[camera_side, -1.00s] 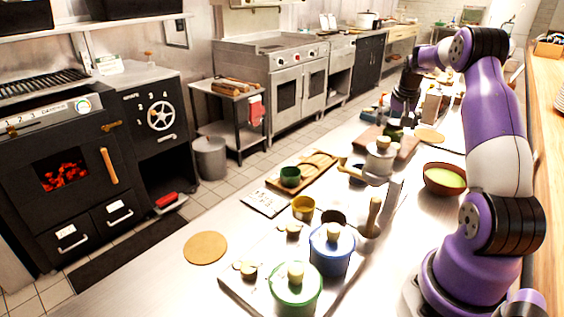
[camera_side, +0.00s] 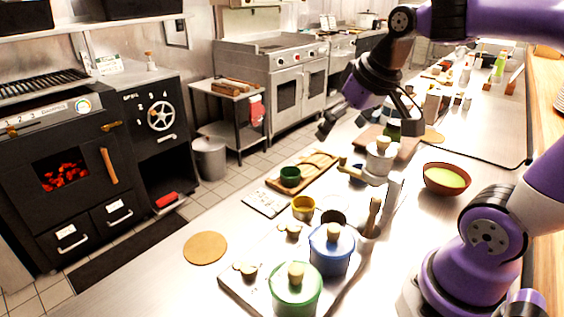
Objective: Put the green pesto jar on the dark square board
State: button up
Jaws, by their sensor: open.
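A dark green jar (camera_side: 393,129) stands upright in the middle of the counter, just behind the pale-lidded pot. It appears to stand on the dark reddish-brown board (camera_side: 369,137), but the pot hides its base and the contact cannot be seen fully. My gripper (camera_side: 369,122) is open and empty, raised with its fingers spread above and around the board area in the picture. One finger is left of the jar and the other is near its right side. Nothing is between the fingers that I can make out as held.
A pale-lidded pot (camera_side: 380,160) stands in front of the board. A bowl of yellow-green soup (camera_side: 446,179) is at right. A blue pot (camera_side: 331,250) and green pot (camera_side: 296,290) are near the front.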

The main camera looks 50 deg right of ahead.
jog(key=s+a+f+n+y, duration=0.1)
jog(key=s+a+f+n, duration=0.2)
jog(key=a, duration=0.3)
jog(key=shift+s+a, duration=0.2)
jog(key=shift+s, duration=0.7)
